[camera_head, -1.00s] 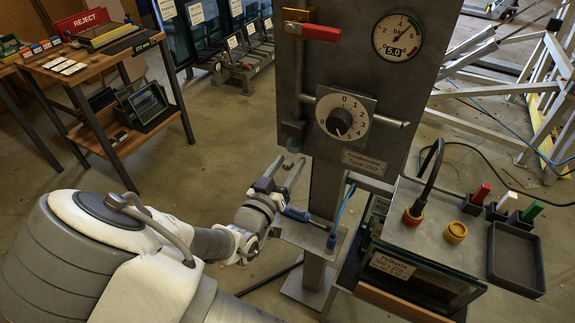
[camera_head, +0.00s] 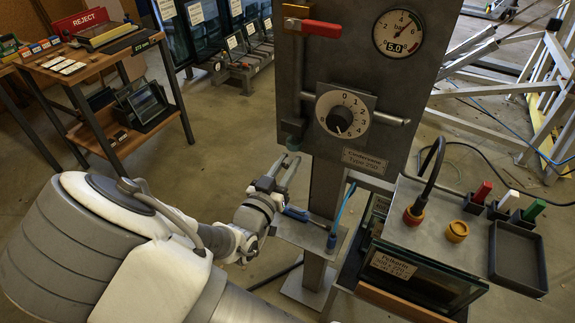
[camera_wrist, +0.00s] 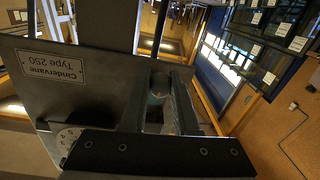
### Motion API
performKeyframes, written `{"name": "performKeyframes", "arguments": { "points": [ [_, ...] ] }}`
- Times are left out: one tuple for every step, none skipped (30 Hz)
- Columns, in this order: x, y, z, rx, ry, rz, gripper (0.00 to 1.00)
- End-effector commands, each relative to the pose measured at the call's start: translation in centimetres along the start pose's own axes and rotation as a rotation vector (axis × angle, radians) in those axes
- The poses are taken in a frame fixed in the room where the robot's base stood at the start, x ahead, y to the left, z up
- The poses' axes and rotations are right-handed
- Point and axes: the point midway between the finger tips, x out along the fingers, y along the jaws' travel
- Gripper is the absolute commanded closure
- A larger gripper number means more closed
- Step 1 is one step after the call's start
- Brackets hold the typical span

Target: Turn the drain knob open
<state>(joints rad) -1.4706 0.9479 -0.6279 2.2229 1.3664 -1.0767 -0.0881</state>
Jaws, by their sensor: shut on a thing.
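The drain knob sits under the teal fitting (camera_head: 293,128) at the foot of the vertical pipe, on the left side of the grey panel (camera_head: 380,85). My gripper (camera_head: 284,164) reaches up to it from below. In the wrist view a small rounded grey knob (camera_wrist: 159,84) lies between the two fingers of my gripper (camera_wrist: 160,100), and they are shut on it. The fingers hide much of the knob in the head view, so I cannot tell how far it is turned.
The panel carries a red lever (camera_head: 320,29), a gauge (camera_head: 411,34) showing 5.0 and a numbered dial (camera_head: 342,115). A blue-handled tool (camera_head: 296,213) lies on a small shelf (camera_head: 310,237) just below my gripper. A bench with coloured pegs (camera_head: 482,192) stands right.

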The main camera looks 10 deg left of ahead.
Motion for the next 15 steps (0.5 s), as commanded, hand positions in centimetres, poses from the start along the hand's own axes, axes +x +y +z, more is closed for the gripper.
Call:
{"name": "performKeyframes", "arguments": {
  "points": [
    [0.01,-0.08,0.22,0.033,0.001,0.000,1.00],
    [0.00,-0.09,0.22,0.056,0.001,0.000,1.00],
    [-0.01,-0.12,0.21,0.085,0.003,-0.001,1.00],
    [-0.01,-0.13,0.22,0.105,0.004,0.000,1.00],
    [0.00,-0.13,0.24,0.127,0.005,0.000,1.00],
    [0.01,-0.13,0.23,0.154,0.006,0.000,1.00],
    [0.00,-0.14,0.21,0.175,0.008,0.000,1.00],
    [-0.01,-0.16,0.19,0.194,0.009,0.000,1.00],
    [-0.02,-0.17,0.21,0.219,0.010,0.000,1.00],
    [-0.02,-0.17,0.21,0.238,0.011,0.001,1.00],
    [-0.01,-0.16,0.20,0.255,0.011,0.001,1.00],
    [0.00,-0.15,0.17,0.277,0.013,0.002,1.00],
    [0.00,-0.15,0.14,0.292,0.014,0.002,1.00],
    [-0.01,-0.16,0.13,0.305,0.015,0.002,1.00],
    [-0.02,-0.17,0.12,0.322,0.016,0.002,1.00]
  ]
}}
